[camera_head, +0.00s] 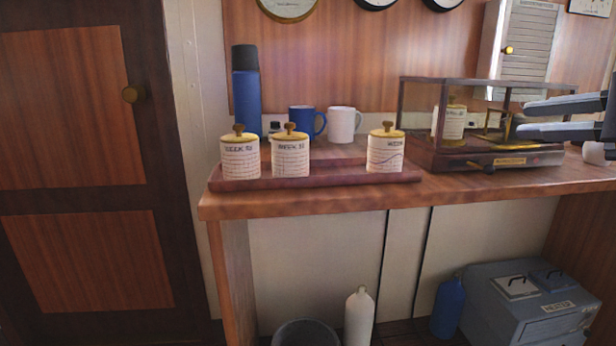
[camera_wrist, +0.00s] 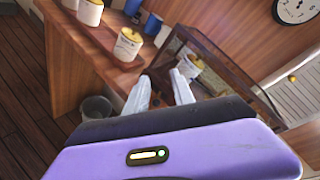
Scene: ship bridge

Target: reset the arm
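My gripper (camera_head: 524,118) reaches in from the right edge in the head view. Its two grey fingers are apart, in front of the right part of the glass case (camera_head: 440,163). In the wrist view my gripper (camera_wrist: 160,76) also shows two spread fingers with nothing held between them. The fingers point toward the counter and the case (camera_wrist: 222,62). Whether they touch the case cannot be told.
Canisters with yellow lids stand on a tray (camera_head: 330,181), left (camera_head: 240,160), middle (camera_head: 290,157) and right (camera_head: 385,152). Another canister (camera_head: 450,122) is inside the case. A blue flask (camera_head: 246,95) and mugs stand behind. Below are a bin (camera_head: 305,333) and grey box (camera_head: 530,310).

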